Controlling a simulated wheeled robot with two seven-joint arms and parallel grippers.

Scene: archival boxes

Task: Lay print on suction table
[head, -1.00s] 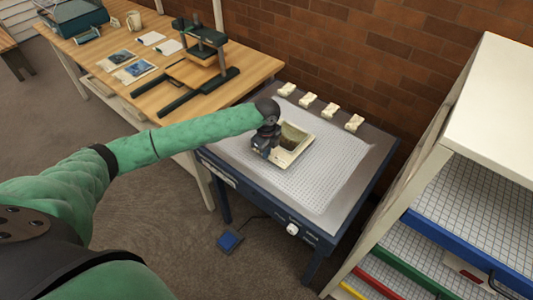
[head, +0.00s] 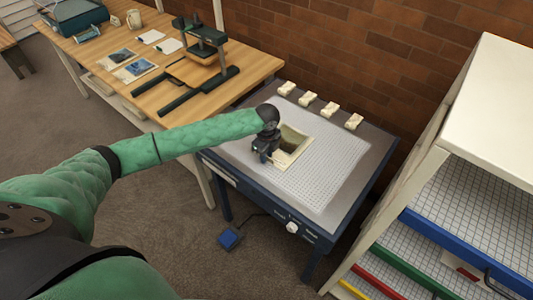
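The print (head: 295,142), a cream-bordered sheet with a dark greenish picture, lies flat or nearly flat on the suction table (head: 328,188), left of the middle of its white gridded top. My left gripper (head: 268,158) points down at the print's left edge. The gripper and wrist cover that edge, so I cannot tell whether the fingers still pinch it. My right gripper is out of view.
Several cream blocks (head: 308,98) line the table's back edge. A wooden bench (head: 190,75) with a press (head: 205,45) and other prints (head: 133,70) stands left. A rack with coloured trays (head: 440,235) stands right. A blue pedal (head: 229,238) lies on the floor.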

